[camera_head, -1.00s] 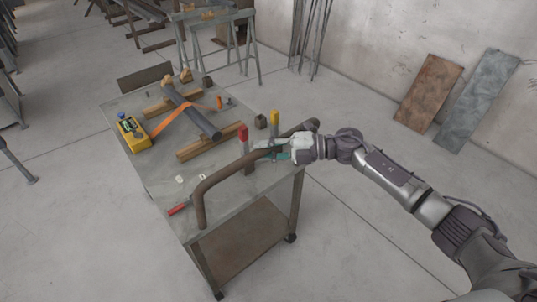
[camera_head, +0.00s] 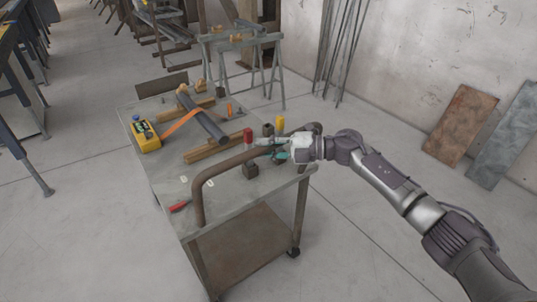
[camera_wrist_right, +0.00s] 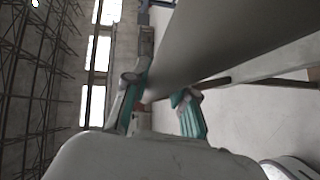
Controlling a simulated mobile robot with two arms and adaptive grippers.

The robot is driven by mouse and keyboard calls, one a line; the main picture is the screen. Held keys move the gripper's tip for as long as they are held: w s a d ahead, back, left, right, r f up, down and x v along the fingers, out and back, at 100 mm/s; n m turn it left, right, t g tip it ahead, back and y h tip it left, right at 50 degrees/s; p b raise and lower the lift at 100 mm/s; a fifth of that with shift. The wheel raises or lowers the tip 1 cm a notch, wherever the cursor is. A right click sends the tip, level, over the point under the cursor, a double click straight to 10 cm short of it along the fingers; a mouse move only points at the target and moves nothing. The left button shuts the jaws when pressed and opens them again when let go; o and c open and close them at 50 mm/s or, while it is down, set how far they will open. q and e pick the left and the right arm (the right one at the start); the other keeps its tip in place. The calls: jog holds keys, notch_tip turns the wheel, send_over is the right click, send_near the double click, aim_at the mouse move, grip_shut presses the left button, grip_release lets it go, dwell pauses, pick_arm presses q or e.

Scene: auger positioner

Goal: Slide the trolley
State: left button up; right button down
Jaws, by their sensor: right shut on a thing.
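The trolley (camera_head: 228,197) is a grey metal table on castors, with a lower brown shelf (camera_head: 240,245). A bent brown tube handle (camera_head: 222,168) rises along its near side. My right gripper (camera_head: 278,149) is at the far right part of this handle, shut on it. In the right wrist view, its teal-padded fingers (camera_wrist_right: 160,98) are on either side of the broad, blurred grey handle (camera_wrist_right: 215,40); the exact contact is hard to see. My left gripper is not in view.
On the trolley lie a dark cylinder (camera_head: 203,118) with an orange strap, wooden beams (camera_head: 210,149), a yellow box (camera_head: 145,136) and a red-handled tool (camera_head: 180,206). Sawhorses (camera_head: 240,62) stand behind. Panels (camera_head: 461,122) lean on the right wall. Floor to the left is mostly clear.

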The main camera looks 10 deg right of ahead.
jog(key=shift+w+r, duration=0.2)
dwell(0.3)
jog(key=c, duration=1.4)
grip_release()
jog(key=o, duration=0.5)
jog(key=shift+w+a+f, duration=0.15)
jog(key=shift+a+f, duration=0.05)
jog(key=shift+d, duration=0.1)
jog(key=v, duration=1.2)
